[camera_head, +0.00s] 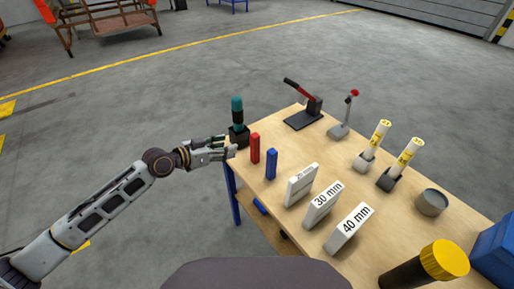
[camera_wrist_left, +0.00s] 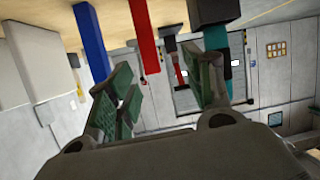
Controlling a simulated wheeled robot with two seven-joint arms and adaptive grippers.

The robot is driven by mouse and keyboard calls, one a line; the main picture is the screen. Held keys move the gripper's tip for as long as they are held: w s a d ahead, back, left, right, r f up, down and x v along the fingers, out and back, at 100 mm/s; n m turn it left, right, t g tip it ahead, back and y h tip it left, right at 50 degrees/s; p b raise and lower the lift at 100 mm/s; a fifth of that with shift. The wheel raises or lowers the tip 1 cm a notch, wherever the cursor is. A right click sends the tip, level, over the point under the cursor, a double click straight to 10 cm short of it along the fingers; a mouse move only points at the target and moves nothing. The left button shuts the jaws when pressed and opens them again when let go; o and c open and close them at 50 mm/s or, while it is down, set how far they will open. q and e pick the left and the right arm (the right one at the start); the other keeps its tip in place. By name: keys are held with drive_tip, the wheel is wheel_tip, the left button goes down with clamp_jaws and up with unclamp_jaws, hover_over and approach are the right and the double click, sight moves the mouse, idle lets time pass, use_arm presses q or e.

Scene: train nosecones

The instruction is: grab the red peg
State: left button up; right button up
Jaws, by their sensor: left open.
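The red peg (camera_head: 255,148) stands upright near the left edge of the wooden table, between a teal-handled tool in a black holder (camera_head: 238,122) and a blue peg (camera_head: 271,164). My left gripper (camera_head: 229,150) is open and empty at the table's left edge, just left of the red peg and apart from it in the head view. In the left wrist view, which looks upside down, the red peg (camera_wrist_left: 145,38) hangs from the top, its end appearing between the spread green-padded fingers (camera_wrist_left: 168,82). The blue peg (camera_wrist_left: 92,42) is left of it there. My right gripper is not in view.
White size blocks (camera_head: 322,204) stand in a row in front of the blue peg. A red-handled clamp (camera_head: 303,112) and a red-knobbed lever (camera_head: 343,120) are at the back. Two yellow-white tubes stand in holders (camera_head: 365,163) to the right. Open floor lies left of the table.

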sight(252, 146)
use_arm(q)
drive_tip(key=shift+s+d+f+m+g, duration=0.15)
drive_tip(key=shift+s+m+g, duration=0.1)
drive_tip(key=shift+s+m, duration=0.15)
drive_tip(key=shift+s+d+f+m+g, duration=0.15)
drive_tip(key=shift+s+m+g, duration=0.1)
drive_tip(key=shift+m, duration=0.15)
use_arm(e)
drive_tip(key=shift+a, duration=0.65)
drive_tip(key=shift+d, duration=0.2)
use_arm(q)
drive_tip(key=shift+b+x, duration=0.45)
drive_tip(key=shift+x, duration=3.85)
drive_tip(key=shift+r, duration=0.1)
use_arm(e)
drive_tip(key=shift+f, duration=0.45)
use_arm(q)
drive_tip(key=shift+d, duration=0.1)
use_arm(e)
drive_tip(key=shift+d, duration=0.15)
